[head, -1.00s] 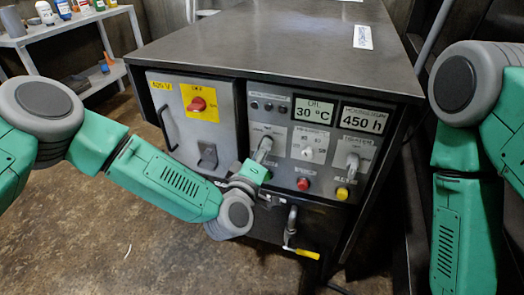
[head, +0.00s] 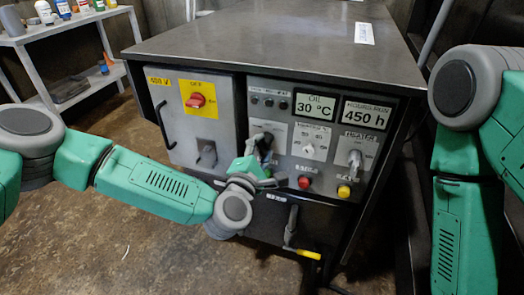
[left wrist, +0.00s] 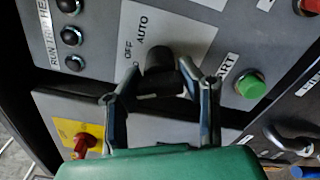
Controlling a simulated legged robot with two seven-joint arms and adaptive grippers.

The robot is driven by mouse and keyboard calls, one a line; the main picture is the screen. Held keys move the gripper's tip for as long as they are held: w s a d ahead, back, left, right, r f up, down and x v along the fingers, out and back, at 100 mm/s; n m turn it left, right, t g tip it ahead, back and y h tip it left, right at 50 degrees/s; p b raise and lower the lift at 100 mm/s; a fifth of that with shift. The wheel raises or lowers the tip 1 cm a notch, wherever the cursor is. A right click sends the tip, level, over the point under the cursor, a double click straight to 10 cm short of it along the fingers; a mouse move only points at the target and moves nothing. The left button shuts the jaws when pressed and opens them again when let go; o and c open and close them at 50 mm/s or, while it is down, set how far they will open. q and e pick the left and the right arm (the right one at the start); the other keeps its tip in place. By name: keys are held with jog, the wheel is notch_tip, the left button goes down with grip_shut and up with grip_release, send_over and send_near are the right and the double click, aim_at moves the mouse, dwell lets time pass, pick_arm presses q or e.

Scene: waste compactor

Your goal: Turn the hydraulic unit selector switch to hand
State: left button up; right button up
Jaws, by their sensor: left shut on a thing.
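The hydraulic unit selector switch (head: 265,142) is a dark knob on the grey control panel. In the left wrist view the knob (left wrist: 160,65) sits beside the printed words OFF and AUTO; the rest of the label is hidden. My left gripper (head: 262,160) is at the switch from below. Its two fingers (left wrist: 160,84) are on either side of the knob and shut on it. The exact pointing of the knob is hard to tell. My right arm hangs at the right edge; its gripper is out of view.
A green START button (left wrist: 250,86) is close to the fingers. A red button (head: 304,182), a yellow button (head: 344,191) and a heater switch (head: 355,158) are to the right. A red switch on yellow (head: 197,100) is on the left door. A yellow-handled lever (head: 303,253) hangs below.

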pick_arm(q)
jog(key=shift+s+d+f+n+b, duration=0.15)
jog(key=shift+f+n+b, duration=0.15)
jog(key=shift+n, duration=0.45)
jog(key=shift+s+a+f+n+b, duration=0.15)
jog(key=shift+n+b, duration=0.1)
jog(key=shift+n, duration=0.5)
jog(key=shift+d, duration=0.1)
jog(key=o, duration=1.2)
jog(key=shift+c, duration=0.2)
jog(key=shift+r+n, duration=0.2)
jog(key=shift+n, duration=0.1)
jog(key=shift+w, duration=0.1)
jog(key=v, duration=1.2)
